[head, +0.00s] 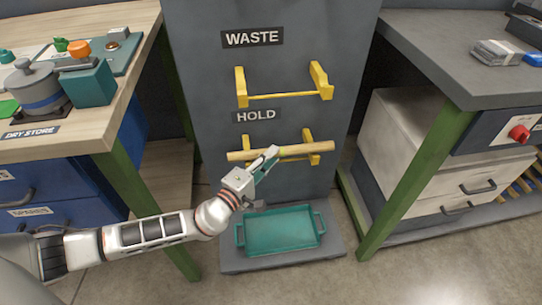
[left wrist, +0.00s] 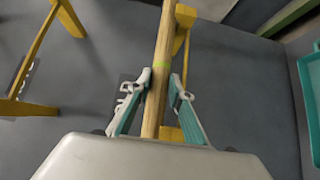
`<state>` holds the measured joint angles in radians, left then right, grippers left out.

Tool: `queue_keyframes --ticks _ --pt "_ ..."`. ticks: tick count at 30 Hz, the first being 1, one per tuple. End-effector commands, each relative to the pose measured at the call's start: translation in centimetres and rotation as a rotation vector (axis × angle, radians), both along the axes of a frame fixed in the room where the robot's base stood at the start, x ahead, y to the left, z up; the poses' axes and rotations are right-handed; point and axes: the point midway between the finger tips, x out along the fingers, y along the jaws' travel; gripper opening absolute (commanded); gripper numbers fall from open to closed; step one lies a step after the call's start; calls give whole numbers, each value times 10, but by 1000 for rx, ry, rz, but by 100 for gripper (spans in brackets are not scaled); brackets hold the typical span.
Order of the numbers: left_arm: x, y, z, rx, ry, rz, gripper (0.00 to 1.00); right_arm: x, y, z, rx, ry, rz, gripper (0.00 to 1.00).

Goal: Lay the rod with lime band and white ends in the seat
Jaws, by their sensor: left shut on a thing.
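The wooden rod (head: 300,150) runs nearly level across the lower yellow seat (head: 310,159), under the HOLD label. A thin lime band shows on the rod (left wrist: 161,90) in the left wrist view; white ends cannot be made out. My left gripper (head: 266,160) is shut on the rod near its middle, with a finger on each side in the left wrist view. The rod overlaps the yellow arms of the lower seat (left wrist: 184,18); I cannot tell whether it rests in them. My right gripper is not in view.
An empty upper yellow seat (head: 283,95) is on the grey panel (head: 205,100) below the WASTE label. A teal tray (head: 282,232) lies on the base below. A wooden-topped bench (head: 80,20) stands left and a grey-topped bench (head: 430,45) right.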

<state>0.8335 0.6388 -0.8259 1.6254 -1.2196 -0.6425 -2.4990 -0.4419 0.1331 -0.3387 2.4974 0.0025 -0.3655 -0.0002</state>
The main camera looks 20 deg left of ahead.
Motion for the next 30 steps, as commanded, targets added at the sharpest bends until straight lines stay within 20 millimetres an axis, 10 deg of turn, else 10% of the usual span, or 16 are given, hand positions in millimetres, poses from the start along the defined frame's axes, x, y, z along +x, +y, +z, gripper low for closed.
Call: queue_keyframes --ticks 5,6,8,22,30 --pt "1 0 2 -1 -3 0 0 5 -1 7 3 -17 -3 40" --pt "1 0 2 -1 -3 0 26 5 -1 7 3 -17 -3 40" --pt "1 0 2 -1 -3 0 40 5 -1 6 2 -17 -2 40" --pt "-4 1 -2 0 4 0 40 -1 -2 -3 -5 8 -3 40" --pt "-47 9 -3 2 6 -1 40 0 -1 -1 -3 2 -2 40"
